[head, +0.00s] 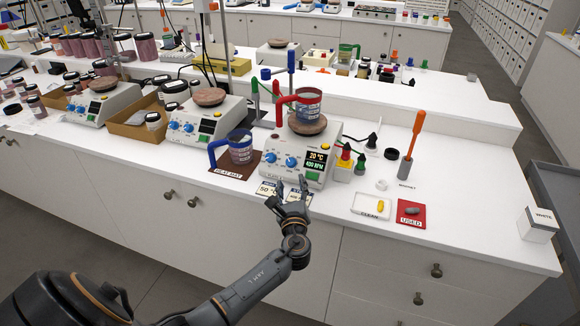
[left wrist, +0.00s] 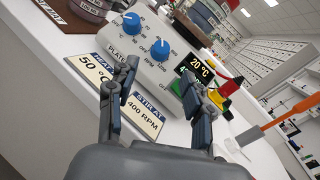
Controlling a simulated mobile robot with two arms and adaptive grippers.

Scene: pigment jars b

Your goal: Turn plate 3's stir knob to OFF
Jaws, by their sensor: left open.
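Plate 3 (head: 312,172) is a white hot plate with a lit display (head: 316,161) reading 20 °C and 400 RPM. Two blue knobs sit on its sloped front. The right one, the stir knob (head: 291,162), has OFF and RPM markings around it and also shows in the left wrist view (left wrist: 160,50). The left knob (head: 270,157) is beside it. My left gripper (head: 291,187) is open and empty, in front of and below the stir knob, not touching it. In the left wrist view its fingertips (left wrist: 158,75) straddle the area below that knob. My right gripper is not in view.
A red-handled beaker (head: 308,101) stands on plate 3's top. A blue-handled jug (head: 240,148) is on the heat mat (head: 222,171) to the left. Cards reading 50 °C (head: 266,188) and 400 RPM (left wrist: 145,117) lie before the plate. Red, yellow and green pieces (head: 345,158) stand right.

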